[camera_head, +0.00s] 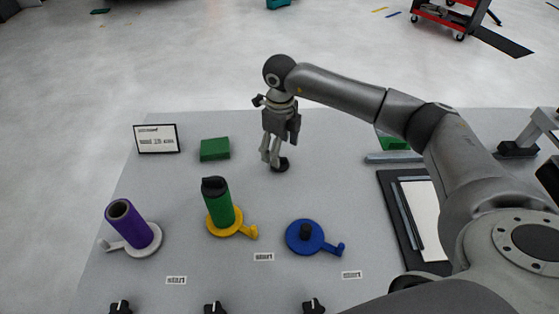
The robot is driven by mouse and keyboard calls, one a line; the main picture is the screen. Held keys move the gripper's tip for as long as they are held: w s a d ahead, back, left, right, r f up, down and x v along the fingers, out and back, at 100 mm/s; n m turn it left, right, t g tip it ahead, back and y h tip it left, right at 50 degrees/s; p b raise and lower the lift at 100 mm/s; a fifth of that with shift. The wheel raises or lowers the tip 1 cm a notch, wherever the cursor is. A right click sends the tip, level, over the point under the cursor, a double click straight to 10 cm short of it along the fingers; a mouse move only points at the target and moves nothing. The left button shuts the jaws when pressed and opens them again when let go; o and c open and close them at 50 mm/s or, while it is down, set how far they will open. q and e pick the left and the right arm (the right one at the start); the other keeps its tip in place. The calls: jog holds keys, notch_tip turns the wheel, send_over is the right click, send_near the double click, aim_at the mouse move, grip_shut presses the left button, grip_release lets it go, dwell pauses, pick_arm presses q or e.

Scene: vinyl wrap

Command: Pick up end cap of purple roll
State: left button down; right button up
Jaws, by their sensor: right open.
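The purple roll (129,224) stands on a white round holder with a handle at the left of the table. Its top end is open and shows a hollow core, with no cap on it. A small black piece (282,165), which looks like an end cap, is on the table at the back middle. My right gripper (271,158) points down right beside this piece, its fingers open. I cannot tell whether a finger touches it. My left gripper is not in view.
A green roll (218,207) with a black cap stands on a yellow holder. A blue holder (304,236) with a black peg is to its right. A green block (214,149) and a framed sign (156,139) are at the back left. Black knobs line the front.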

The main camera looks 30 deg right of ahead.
notch_tip(320, 180, down, 4)
jog(key=shift+r+p, duration=0.15)
jog(key=shift+p, duration=0.65)
jog(key=shift+f, duration=0.6)
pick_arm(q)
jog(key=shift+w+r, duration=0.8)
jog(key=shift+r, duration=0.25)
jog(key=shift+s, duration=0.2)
pick_arm(e)
jog(key=c, duration=0.8)
